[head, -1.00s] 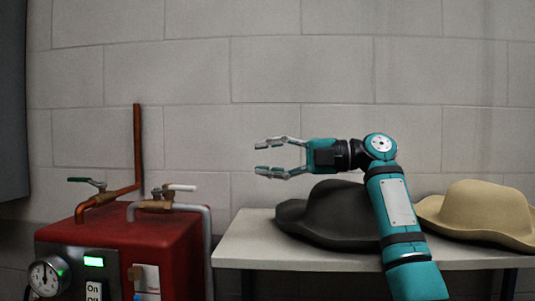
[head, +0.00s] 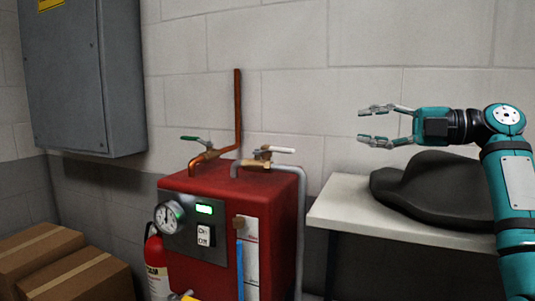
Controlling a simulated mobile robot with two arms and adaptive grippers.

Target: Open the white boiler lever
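The white lever (head: 282,150) sits on a brass valve on top of the red boiler (head: 284,197). It points right, roughly level, in line with the grey pipe that bends down the boiler's right side. A green lever (head: 191,139) sits on the copper pipe to its left. My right gripper (head: 360,125) is open and empty, to the right of the white lever and a little higher in the picture, its fingers pointing left. It is apart from the lever.
A dark hat (head: 430,190) lies on the pale table (head: 345,205) below my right arm. Cardboard boxes (head: 75,278) and a fire extinguisher (head: 155,262) stand left of the boiler. A grey wall cabinet (head: 80,80) hangs at upper left.

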